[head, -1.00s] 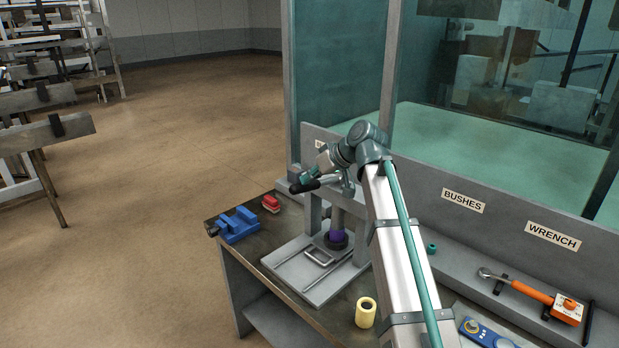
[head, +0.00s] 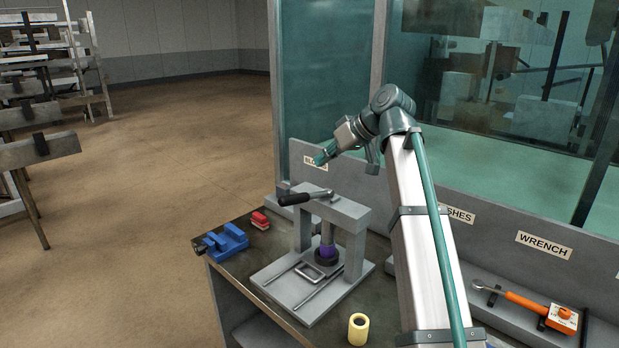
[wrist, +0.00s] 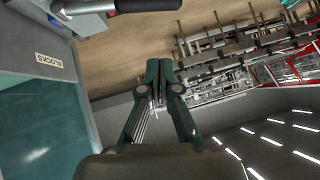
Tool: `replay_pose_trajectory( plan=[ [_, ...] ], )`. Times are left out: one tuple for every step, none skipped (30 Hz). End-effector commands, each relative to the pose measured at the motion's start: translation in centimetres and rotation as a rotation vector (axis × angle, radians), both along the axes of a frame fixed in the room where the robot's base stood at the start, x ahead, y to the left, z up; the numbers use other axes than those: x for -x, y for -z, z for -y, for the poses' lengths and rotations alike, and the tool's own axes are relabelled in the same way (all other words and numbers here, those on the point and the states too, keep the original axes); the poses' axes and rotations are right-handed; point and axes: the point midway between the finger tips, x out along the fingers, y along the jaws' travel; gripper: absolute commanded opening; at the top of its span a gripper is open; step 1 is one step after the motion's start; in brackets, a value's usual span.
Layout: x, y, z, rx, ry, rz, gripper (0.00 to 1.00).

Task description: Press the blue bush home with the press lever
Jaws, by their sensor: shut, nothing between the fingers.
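The grey press (head: 352,222) stands on the bench. Its lever (head: 296,198) has a black handle that points left and lies close to level. A blue-purple bush (head: 327,251) sits in a dark round holder under the press ram, and the ram's end is right above or touching it; I cannot tell which. My gripper (head: 320,158) is shut and empty, above the lever handle and apart from it. In the wrist view my shut fingers (wrist: 159,84) point at open room, and the lever handle (wrist: 148,5) shows at the top edge.
A yellow bush (head: 358,330) stands in front of the press. A blue vise (head: 225,242) and a red block (head: 260,220) sit at the bench's left end. A labelled ledge with a wrench (head: 525,303) runs along the back, below glass panels.

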Motion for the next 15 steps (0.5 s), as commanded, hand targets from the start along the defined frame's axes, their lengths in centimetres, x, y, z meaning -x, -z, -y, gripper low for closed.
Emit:
replay_pose_trajectory(
  plan=[
    [-0.3, 0.2, 0.1, 0.003, 0.000, 0.001, 0.00],
    [-0.4, 0.2, 0.1, 0.004, 0.000, 0.002, 0.00],
    [-0.6, 0.0, 0.2, 0.006, -0.001, 0.002, 0.00],
    [-0.6, -0.1, 0.2, 0.008, -0.001, 0.003, 0.00],
    [-0.7, -0.2, 0.3, 0.009, -0.001, 0.003, 0.00],
    [-0.7, -0.3, 0.2, 0.011, -0.002, 0.002, 0.00],
    [-0.7, -0.4, 0.2, 0.012, -0.003, 0.002, 0.00],
    [-0.8, -0.4, 0.1, 0.013, -0.003, 0.001, 0.00],
    [-0.8, -0.4, 0.0, 0.013, -0.003, 0.000, 0.00],
    [-0.8, -0.3, -0.2, 0.013, -0.003, 0.000, 0.00],
    [-0.9, -0.1, -0.4, 0.013, -0.003, 0.001, 0.00],
    [-1.1, 0.2, -0.7, 0.013, -0.004, 0.000, 0.00],
    [-1.2, 0.5, -0.9, 0.013, -0.004, -0.001, 0.00],
    [-1.3, 0.8, -1.3, 0.013, -0.005, -0.001, 0.00],
    [-1.5, 1.2, -1.7, 0.012, -0.005, 0.000, 0.00]
  ],
)
